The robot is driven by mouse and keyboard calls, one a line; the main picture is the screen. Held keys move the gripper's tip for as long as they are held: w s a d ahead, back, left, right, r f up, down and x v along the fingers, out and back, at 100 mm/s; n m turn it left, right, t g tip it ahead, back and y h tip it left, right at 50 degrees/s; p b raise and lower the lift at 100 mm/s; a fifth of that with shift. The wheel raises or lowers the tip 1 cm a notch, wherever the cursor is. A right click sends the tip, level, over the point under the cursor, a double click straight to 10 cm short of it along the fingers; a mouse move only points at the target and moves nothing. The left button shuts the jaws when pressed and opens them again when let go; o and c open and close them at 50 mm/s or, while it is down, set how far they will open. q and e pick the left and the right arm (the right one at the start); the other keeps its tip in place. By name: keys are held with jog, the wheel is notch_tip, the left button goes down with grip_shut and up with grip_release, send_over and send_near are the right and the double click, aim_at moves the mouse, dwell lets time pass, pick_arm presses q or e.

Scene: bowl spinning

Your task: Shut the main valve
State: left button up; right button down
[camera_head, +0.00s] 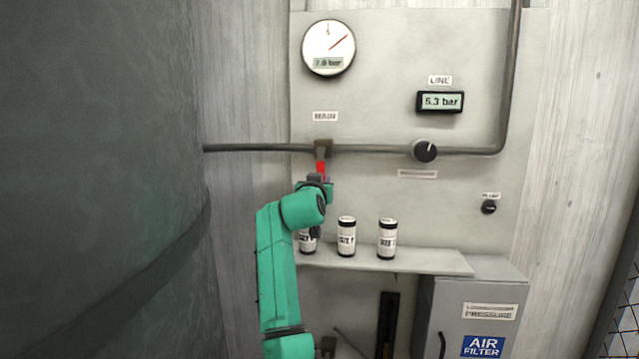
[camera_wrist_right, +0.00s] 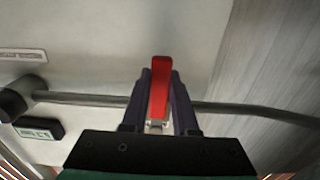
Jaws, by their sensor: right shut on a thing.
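The main valve (camera_head: 323,146) sits on the horizontal pipe under the MAIN label (camera_head: 325,116). Its red handle (camera_head: 321,167) points straight down, across the pipe. My right gripper (camera_head: 320,180) is at the handle's lower part, below the pipe. In the right wrist view the red handle (camera_wrist_right: 160,80) stands between the two dark fingers of the right gripper (camera_wrist_right: 158,100), which are shut on it. The fingers hide part of the handle and the valve body there. My left gripper is not in view.
A round gauge (camera_head: 328,48) and a LINE display (camera_head: 440,102) reading about 6.3 bar are on the panel. A black knob (camera_head: 424,151) is on the pipe to the right. Several labelled canisters (camera_head: 347,237) stand on the shelf (camera_head: 420,262) below. A large dark tank (camera_head: 90,150) fills the left.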

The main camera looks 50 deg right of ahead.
jog(key=shift+r, duration=0.1)
jog(key=c, duration=0.7)
grip_release()
jog(key=shift+w+d+f, duration=0.2)
jog(key=b+v, duration=0.3)
jog(key=v, duration=1.1)
jog(key=shift+s+a, duration=0.2)
jog(key=shift+a, duration=0.05)
